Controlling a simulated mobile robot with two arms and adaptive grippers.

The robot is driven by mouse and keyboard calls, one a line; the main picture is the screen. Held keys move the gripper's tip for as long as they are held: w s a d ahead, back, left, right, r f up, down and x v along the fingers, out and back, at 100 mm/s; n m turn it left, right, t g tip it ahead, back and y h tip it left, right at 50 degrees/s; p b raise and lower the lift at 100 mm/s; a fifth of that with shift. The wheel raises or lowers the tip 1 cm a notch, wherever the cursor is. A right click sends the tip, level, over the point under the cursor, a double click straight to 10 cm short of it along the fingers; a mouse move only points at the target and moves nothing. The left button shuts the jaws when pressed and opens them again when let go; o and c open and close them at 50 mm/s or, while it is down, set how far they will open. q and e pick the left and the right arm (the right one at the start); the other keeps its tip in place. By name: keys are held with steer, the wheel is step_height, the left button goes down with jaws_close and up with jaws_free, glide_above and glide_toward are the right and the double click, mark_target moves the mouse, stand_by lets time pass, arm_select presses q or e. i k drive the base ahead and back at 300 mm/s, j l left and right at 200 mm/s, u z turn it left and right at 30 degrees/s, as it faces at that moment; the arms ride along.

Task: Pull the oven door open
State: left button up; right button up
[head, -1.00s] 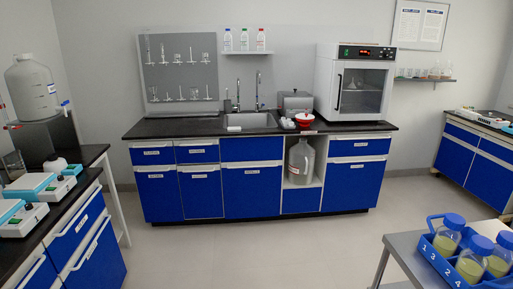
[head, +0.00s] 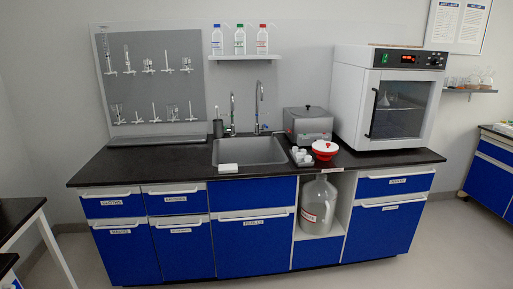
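The oven (head: 389,97) is a white box-shaped unit on the right end of the black counter. Its glass front door (head: 398,108) is shut, with a dark vertical handle (head: 373,113) along the door's left side. Glassware shows dimly through the door. A control panel with a red display (head: 408,59) sits above the door. Neither of my grippers is in the head view.
A black counter (head: 170,161) over blue cabinets (head: 255,243) carries the oven. Left of the oven are a grey metal box (head: 308,124), a red-and-white item (head: 324,149), small white cups (head: 301,156) and a sink (head: 249,151). A table edge (head: 22,217) stands at left.

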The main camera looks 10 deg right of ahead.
mark_target(399, 109)
steer(key=i+z, duration=0.35)
steer(key=i, duration=0.45)
steer(key=i+j+z, duration=0.1)
steer(key=i+z, duration=0.25)
steer(key=i, duration=0.5)
